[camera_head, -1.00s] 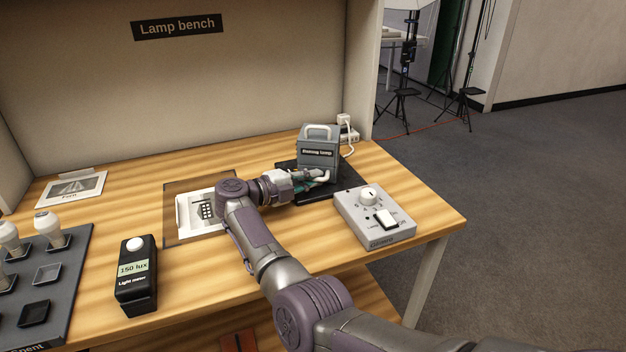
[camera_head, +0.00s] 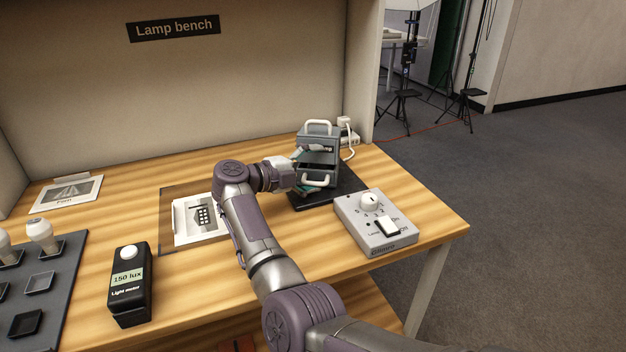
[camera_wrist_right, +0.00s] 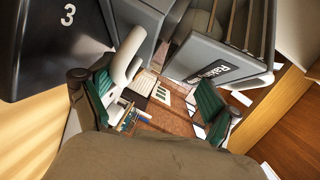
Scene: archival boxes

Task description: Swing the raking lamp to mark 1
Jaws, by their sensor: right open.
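The raking lamp (camera_head: 318,138) is a grey housing with a white carry handle on top, on a black base plate (camera_head: 345,186) at the bench's back right. Its lower front part (camera_head: 319,170) stands out, with a dark gap above it and a white handle (camera_head: 318,181) in front. My right gripper (camera_head: 303,172) is at the lamp's left side, fingers apart. In the right wrist view its green pads (camera_wrist_right: 156,100) are open, with a white handle (camera_wrist_right: 128,55) by the left finger; contact is unclear. A "3" (camera_wrist_right: 68,14) shows on a black surface. Mark 1 is not visible. My left gripper is not in view.
A grey control box (camera_head: 374,222) with dial and switch stands in front right of the lamp. A light meter (camera_head: 130,285), a framed card (camera_head: 200,219) and a bulb tray (camera_head: 62,262) lie to the left. A plug and cable (camera_head: 349,137) are behind the lamp.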

